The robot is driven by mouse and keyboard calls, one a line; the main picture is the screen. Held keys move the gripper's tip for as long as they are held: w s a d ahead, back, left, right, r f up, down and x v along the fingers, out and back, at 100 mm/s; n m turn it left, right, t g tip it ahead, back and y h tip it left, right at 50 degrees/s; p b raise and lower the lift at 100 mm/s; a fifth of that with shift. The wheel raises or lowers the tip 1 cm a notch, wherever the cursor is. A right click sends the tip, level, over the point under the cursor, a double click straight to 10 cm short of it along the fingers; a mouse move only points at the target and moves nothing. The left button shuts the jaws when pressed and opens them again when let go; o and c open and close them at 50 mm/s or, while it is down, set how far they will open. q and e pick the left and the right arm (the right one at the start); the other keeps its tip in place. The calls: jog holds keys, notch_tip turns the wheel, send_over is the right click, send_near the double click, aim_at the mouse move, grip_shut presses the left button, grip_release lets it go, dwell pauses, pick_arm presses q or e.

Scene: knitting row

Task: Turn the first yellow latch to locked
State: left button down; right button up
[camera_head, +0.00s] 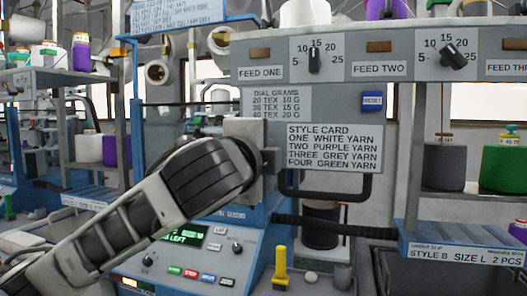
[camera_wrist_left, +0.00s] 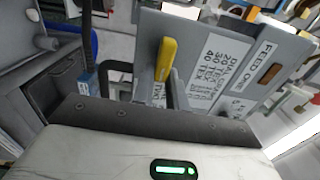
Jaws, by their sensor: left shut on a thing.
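The yellow latch (camera_wrist_left: 166,60) shows in the left wrist view as a short rounded bar on a light grey plate (camera_wrist_left: 145,30). It stands nearly upright in that view, leaning slightly right. My left gripper (camera_wrist_left: 173,90) is shut on its lower end; the exact contact is partly hidden. In the head view my left gripper (camera_head: 264,163) is at the grey plate left of the style card (camera_head: 334,148), and my wrist hides the latch. Whether the latch is locked cannot be told. My right gripper is in neither view.
A black bar handle (camera_head: 325,192) sits just right of the gripper. Below are a control panel (camera_head: 190,262) with a green display and a separate yellow upright lever (camera_head: 280,262). The dial panel (camera_head: 380,55) overhangs above. A shelf with yarn cones (camera_head: 503,165) stands right.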

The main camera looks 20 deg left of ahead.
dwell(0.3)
pick_arm(q)
jog(key=c, duration=1.4)
grip_release()
jog(key=shift+s, duration=0.1)
jog(key=s+b, duration=0.3)
jog(key=s, duration=1.2)
jog(key=shift+s+a, duration=0.3)
jog(key=shift+s, duration=0.1)
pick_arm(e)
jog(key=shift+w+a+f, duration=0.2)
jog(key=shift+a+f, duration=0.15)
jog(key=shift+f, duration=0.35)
pick_arm(q)
jog(key=shift+f, duration=0.1)
